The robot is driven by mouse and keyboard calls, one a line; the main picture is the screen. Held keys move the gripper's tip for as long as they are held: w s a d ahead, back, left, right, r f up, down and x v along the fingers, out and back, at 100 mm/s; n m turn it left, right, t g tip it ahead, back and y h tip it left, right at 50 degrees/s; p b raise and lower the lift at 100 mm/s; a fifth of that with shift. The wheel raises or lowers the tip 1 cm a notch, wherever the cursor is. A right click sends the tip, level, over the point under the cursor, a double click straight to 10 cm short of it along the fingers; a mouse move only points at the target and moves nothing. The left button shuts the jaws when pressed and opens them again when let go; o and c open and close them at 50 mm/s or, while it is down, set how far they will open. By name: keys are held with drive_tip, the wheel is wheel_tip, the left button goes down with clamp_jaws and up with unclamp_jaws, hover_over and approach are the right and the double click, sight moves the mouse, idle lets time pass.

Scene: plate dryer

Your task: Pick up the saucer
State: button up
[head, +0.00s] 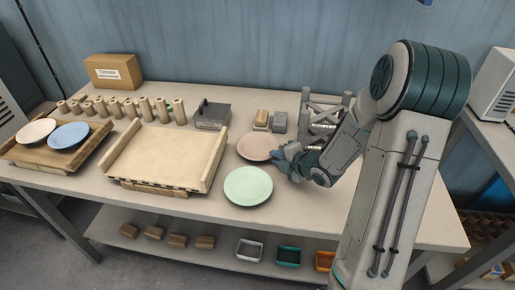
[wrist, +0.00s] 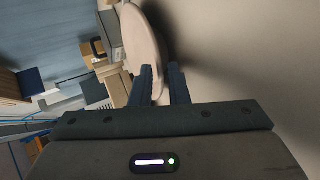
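A pinkish saucer (head: 256,147) lies on the table, right of the middle. My gripper (head: 284,153) is at its right edge, low over the table. In the wrist view the same saucer (wrist: 143,45) stands just beyond the fingertips, its lower part reaching behind the left finger. My gripper (wrist: 160,84) is open there, with a narrow gap between the two fingers. I cannot tell whether the rim lies inside that gap or whether a finger touches it. A mint green plate (head: 248,186) lies just in front of the saucer, near the table's front edge.
A wooden tray (head: 160,155) stands left of the saucer. A cream plate (head: 36,131) and a blue plate (head: 69,136) rest on a wooden board at far left. A grey rack (head: 320,116) and small blocks (head: 279,121) stand behind my gripper. Several wooden cylinders line the back.

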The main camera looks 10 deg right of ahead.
sight(258, 148)
drive_tip(key=shift+x, duration=1.45)
drive_tip(key=shift+r, duration=0.1)
clamp_jaws()
